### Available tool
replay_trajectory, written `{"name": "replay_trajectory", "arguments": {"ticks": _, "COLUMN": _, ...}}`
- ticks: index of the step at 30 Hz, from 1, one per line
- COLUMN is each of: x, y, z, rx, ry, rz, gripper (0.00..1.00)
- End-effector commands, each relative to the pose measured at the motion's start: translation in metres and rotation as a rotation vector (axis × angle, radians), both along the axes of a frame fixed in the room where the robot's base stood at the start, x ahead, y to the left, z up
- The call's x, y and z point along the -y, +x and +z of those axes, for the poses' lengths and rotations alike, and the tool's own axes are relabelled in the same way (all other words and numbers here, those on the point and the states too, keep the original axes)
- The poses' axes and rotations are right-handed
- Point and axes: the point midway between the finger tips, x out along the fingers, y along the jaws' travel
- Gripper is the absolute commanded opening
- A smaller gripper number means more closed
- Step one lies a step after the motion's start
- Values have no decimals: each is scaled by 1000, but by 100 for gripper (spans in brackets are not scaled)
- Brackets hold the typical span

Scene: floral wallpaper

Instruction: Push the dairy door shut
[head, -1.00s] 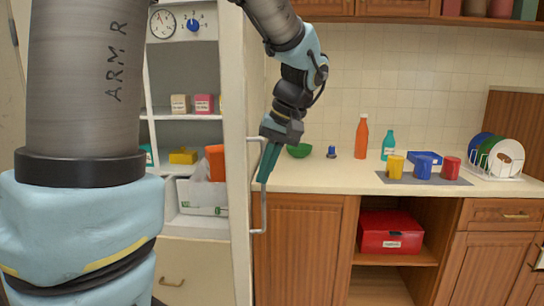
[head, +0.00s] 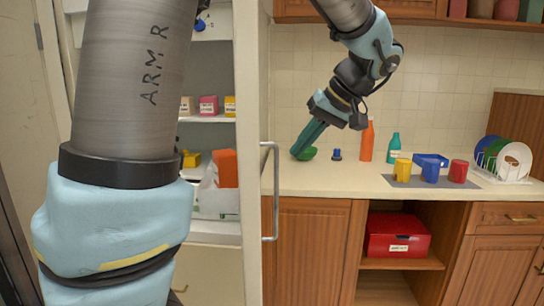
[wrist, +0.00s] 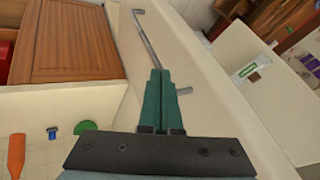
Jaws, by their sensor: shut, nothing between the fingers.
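The cream door (head: 249,120) stands open at the front of the white fridge-like cabinet, seen nearly edge-on in the head view. Its long grey bar handle (head: 276,195) is on the right-hand face. In the wrist view the door's pale face (wrist: 205,85) runs diagonally behind my fingers, which cover part of the handle (wrist: 147,38). My gripper (head: 296,156) has teal fingers closed together and empty. Its tips point down-left, to the right of the handle in the head view; they also show in the wrist view (wrist: 158,73). I see no contact with the door. I can read no dairy label.
Shelves inside the cabinet hold small boxes (head: 208,105) and a white bin (head: 212,203). A red box (head: 397,235) sits in the cubby below.

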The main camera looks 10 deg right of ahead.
Motion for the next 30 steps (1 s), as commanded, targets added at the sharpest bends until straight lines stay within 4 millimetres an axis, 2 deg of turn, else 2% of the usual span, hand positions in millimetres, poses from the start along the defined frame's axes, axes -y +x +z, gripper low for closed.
{"name": "replay_trajectory", "arguments": {"ticks": 7, "x": -26, "y": 18, "z": -37, "rx": -4, "ry": 4, "rz": 2, "gripper": 0}}
{"name": "replay_trajectory", "arguments": {"ticks": 12, "x": -50, "y": 18, "z": -34, "rx": -2, "ry": 0, "rz": 1, "gripper": 0}}
{"name": "replay_trajectory", "arguments": {"ticks": 15, "x": -57, "y": 18, "z": -35, "rx": -1, "ry": 0, "rz": 0, "gripper": 0}}
{"name": "replay_trajectory", "arguments": {"ticks": 30, "x": -62, "y": 18, "z": -37, "rx": -1, "ry": -1, "rz": -2, "gripper": 0}}
